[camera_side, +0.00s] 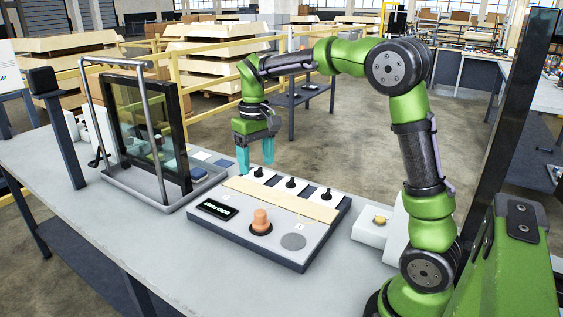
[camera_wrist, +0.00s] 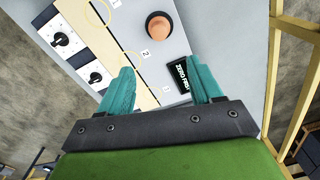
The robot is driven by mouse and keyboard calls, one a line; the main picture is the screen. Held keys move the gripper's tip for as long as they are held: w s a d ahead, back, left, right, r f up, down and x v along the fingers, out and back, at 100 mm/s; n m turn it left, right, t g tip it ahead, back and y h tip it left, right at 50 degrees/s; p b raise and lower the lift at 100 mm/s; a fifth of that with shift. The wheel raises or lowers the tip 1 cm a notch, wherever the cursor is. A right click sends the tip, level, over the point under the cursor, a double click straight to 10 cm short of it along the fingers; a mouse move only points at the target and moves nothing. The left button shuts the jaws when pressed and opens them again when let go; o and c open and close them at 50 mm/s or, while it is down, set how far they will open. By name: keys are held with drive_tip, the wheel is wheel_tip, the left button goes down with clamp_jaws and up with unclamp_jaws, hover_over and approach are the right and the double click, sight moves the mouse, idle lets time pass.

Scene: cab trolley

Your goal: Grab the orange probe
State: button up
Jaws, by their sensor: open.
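The orange probe (camera_side: 261,218) stands upright in a dark round base on the grey test panel (camera_side: 240,238), between a black display (camera_side: 217,209) and a flat grey disc (camera_side: 293,241). In the wrist view the probe (camera_wrist: 159,27) is at the top centre, beyond the fingertips. My gripper (camera_side: 256,166) has teal fingers pointing down, spread apart and empty. It hangs above the back left of the panel, behind and above the probe. In the wrist view my gripper (camera_wrist: 163,70) shows a gap between its fingers, with the panel face below. The display there (camera_wrist: 182,78) is partly covered by the right finger.
Several black knobs on white plates (camera_side: 290,183) line the panel's back, behind a pale strip (camera_side: 285,201). A framed glass pane in a metal tray (camera_side: 140,130) stands at left. A white box with a yellow button (camera_side: 380,220) is at right. The front of the table is clear.

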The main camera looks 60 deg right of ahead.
sight(261, 211)
wheel_tip(261, 211, down, 11)
drive_tip(key=shift+f, duration=0.1)
drive_tip(key=f, duration=0.5)
drive_tip(key=shift+s, duration=0.35)
drive_tip(key=c, duration=1)
